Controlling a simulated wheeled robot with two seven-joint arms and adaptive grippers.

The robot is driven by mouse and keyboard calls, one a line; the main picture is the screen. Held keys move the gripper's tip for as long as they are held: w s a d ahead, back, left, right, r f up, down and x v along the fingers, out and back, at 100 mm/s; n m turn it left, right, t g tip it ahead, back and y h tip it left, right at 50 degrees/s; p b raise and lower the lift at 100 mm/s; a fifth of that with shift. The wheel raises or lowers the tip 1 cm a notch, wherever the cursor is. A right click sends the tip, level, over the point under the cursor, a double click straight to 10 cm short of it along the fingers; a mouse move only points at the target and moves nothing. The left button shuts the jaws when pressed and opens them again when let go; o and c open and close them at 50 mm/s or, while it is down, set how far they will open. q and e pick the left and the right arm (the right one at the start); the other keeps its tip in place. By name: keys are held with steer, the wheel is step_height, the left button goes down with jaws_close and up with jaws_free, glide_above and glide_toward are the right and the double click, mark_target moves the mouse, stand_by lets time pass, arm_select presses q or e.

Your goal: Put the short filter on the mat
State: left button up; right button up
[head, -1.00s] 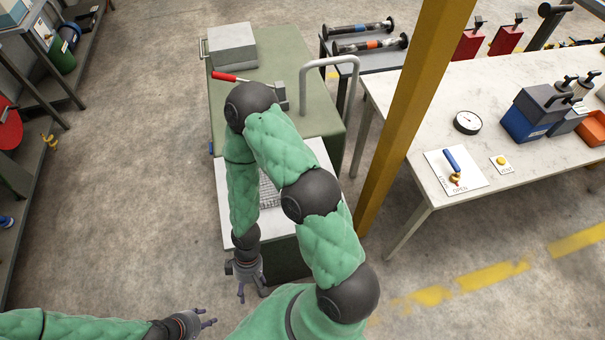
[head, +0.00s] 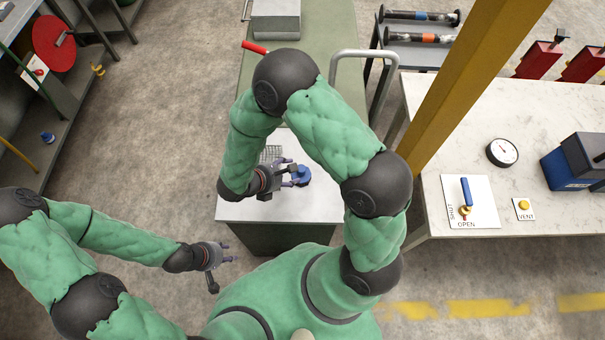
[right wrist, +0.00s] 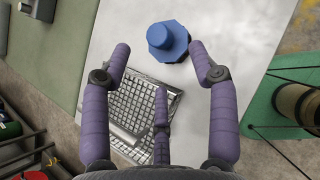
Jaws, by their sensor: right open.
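A blue flanged piece (head: 302,176) with a round top stands on the white surface (head: 325,207) at the front of the green bench. It also shows in the right wrist view (right wrist: 168,40), beyond my fingertips. My right gripper (head: 292,174) is open and empty, close to the blue piece; I cannot tell if it touches. A wire-mesh tray (right wrist: 142,105) lies below my right fingers, partly hidden by them. My left gripper (head: 229,252) is open and empty, off the bench's near left corner. I cannot tell for sure which thing is the short filter or the mat.
Two spools, one blue-banded (head: 425,16) and one orange-banded (head: 418,38), lie on a grey cart. A grey box (head: 276,20) and a red-handled tool (head: 255,47) are on the bench. A yellow post (head: 470,80) and marble table (head: 440,120) stand right.

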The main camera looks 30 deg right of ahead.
mark_target(301, 174)
steer(key=x, duration=0.3)
steer(key=b+x, duration=0.1)
steer(key=x, duration=0.3)
steer(key=shift+w+f+b, duration=0.25)
steer(key=shift+f+b, duration=0.05)
jaws_close()
